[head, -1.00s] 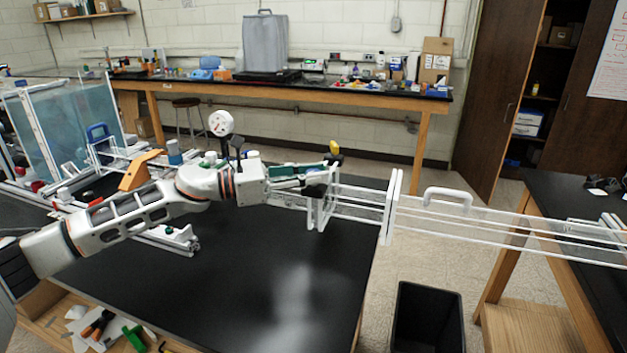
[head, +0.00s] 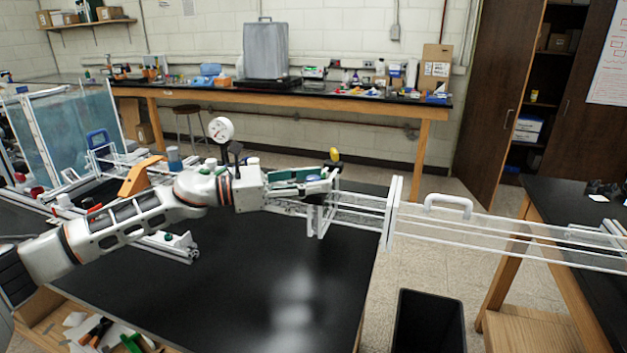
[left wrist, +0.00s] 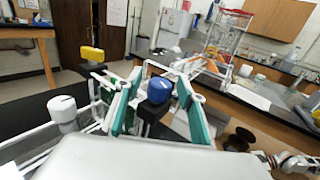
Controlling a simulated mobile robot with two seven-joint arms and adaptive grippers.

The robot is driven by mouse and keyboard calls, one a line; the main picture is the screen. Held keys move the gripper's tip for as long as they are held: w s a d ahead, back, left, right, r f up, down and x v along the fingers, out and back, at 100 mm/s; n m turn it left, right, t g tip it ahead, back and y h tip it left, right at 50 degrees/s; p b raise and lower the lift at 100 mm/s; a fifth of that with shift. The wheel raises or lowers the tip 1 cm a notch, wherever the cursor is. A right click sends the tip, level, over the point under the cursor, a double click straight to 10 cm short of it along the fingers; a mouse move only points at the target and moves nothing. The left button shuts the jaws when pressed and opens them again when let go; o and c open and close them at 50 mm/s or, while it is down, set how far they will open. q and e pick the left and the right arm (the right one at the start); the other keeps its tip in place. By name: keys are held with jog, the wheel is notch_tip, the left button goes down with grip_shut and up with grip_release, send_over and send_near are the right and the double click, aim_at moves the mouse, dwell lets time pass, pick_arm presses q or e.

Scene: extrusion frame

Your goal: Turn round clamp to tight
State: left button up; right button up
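My left gripper (head: 318,180) reaches right over the black table to a white rail frame (head: 392,212). In the left wrist view its two teal-padded fingers (left wrist: 161,92) stand apart, one on each side of a round blue knob (left wrist: 158,90) on a dark block. Gaps seem to show between the knob and both pads. A yellow knob (left wrist: 92,54) stands left of the fingers, and also shows in the head view (head: 334,154). A pale grey knob (left wrist: 62,108) is nearer on the left. I cannot tell how tight any knob is. My right gripper is not seen.
The rail frame runs right, past the table edge, toward another bench (head: 570,205). A black bin (head: 428,320) stands on the floor below it. A dial gauge (head: 221,129) rises behind my arm. The black tabletop (head: 240,285) in front is clear.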

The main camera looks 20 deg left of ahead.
pick_arm(q)
jog(key=v, duration=1.1)
jog(key=shift+a, duration=0.3)
jog(key=shift+s, duration=0.1)
